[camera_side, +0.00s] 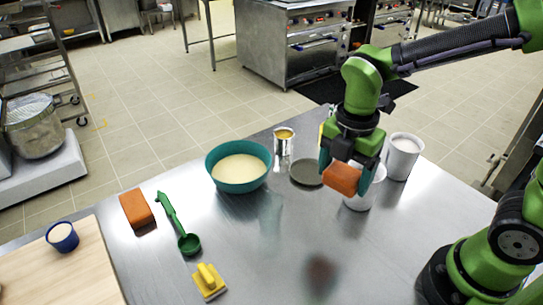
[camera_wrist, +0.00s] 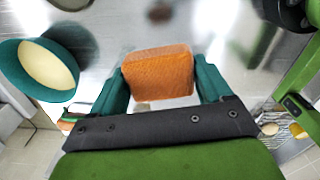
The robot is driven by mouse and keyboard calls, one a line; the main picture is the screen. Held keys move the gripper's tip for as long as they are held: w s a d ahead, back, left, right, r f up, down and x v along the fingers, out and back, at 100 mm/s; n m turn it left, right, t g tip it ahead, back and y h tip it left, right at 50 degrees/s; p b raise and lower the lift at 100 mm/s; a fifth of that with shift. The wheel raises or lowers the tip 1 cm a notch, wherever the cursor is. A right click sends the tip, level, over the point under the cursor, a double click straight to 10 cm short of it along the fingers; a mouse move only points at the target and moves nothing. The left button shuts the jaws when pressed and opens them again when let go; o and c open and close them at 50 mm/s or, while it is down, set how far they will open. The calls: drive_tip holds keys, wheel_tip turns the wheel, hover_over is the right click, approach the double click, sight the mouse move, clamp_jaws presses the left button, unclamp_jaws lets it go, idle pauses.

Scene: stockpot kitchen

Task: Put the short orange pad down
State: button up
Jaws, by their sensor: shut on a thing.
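The short orange pad (camera_side: 341,179) is held in my gripper (camera_side: 345,172) above the steel table, in front of a white container. In the wrist view the pad (camera_wrist: 158,75) sits between the two teal fingers of my gripper (camera_wrist: 160,82), which touch its sides. A reddish blur below it on the table in the side view looks like its reflection. Another orange pad (camera_side: 136,209) lies on the table at the left, beside the green ladle.
A teal bowl (camera_side: 239,167), a tin (camera_side: 284,142), a dark round disc (camera_side: 307,172) and white containers (camera_side: 403,157) stand toward the back. A green ladle (camera_side: 178,225), yellow-handled tool (camera_side: 209,281), wooden board (camera_side: 62,272) and blue cup (camera_side: 62,236) are left. The steel table's (camera_side: 270,265) front middle is clear.

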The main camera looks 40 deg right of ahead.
drive_tip(key=w+d+m, duration=0.1)
drive_tip(key=w+d, duration=0.6)
drive_tip(key=d, duration=0.6)
drive_tip(key=w+d+m, duration=0.1)
drive_tip(key=w+d, duration=0.6)
drive_tip(key=d, duration=0.6)
drive_tip(key=f, duration=1.1)
drive_tip(key=shift+s+a+f, duration=0.1)
drive_tip(key=shift+s+f, duration=0.1)
drive_tip(key=shift+s, duration=0.1)
drive_tip(key=shift+f, duration=2.05)
